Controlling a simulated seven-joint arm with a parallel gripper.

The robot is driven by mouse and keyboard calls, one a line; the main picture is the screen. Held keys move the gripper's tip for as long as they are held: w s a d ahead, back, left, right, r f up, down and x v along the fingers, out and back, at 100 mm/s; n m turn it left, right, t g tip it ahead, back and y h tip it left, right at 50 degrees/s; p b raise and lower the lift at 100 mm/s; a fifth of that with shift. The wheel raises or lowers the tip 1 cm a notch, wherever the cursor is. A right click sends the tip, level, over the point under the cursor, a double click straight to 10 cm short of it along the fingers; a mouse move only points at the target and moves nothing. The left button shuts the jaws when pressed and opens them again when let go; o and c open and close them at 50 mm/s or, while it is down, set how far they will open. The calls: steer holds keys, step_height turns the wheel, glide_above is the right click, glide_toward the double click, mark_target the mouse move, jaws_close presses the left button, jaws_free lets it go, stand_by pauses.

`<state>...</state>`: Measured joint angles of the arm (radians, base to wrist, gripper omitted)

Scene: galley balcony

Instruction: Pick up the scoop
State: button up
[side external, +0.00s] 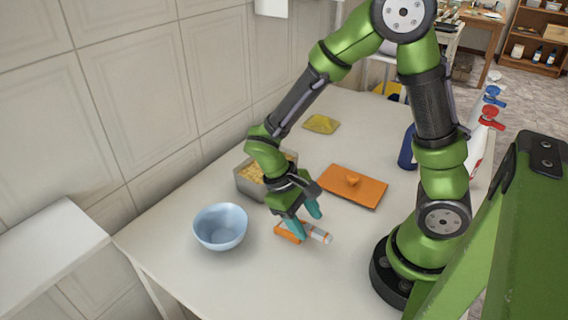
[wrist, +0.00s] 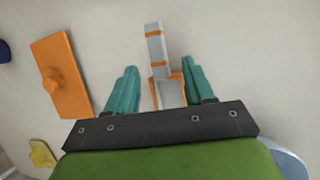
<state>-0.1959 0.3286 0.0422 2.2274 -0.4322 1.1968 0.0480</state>
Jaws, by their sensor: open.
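The scoop (side external: 318,233) lies on the white table, with an orange scoop end and a light grey handle banded in orange. In the wrist view the scoop (wrist: 156,50) lies between my two teal fingers, its handle pointing away and its orange end partly hidden behind the gripper body. My gripper (side external: 307,221) points down at the scoop and is open, with a finger to each side of it. In the wrist view my gripper (wrist: 157,85) shows gaps between both fingers and the scoop. Whether the fingertips reach the table is hard to tell.
A light blue bowl (side external: 220,228) stands left of the scoop. A metal container (side external: 245,187) with yellowish contents is behind my gripper. An orange lid with a knob (side external: 365,190) lies to the right. A yellow item (side external: 321,124) lies farther back. Bottles (side external: 480,145) stand at the right.

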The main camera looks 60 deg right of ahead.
mark_target(309, 227)
steer(key=shift+x, duration=1.9)
steer(key=shift+w, duration=0.1)
jaws_close()
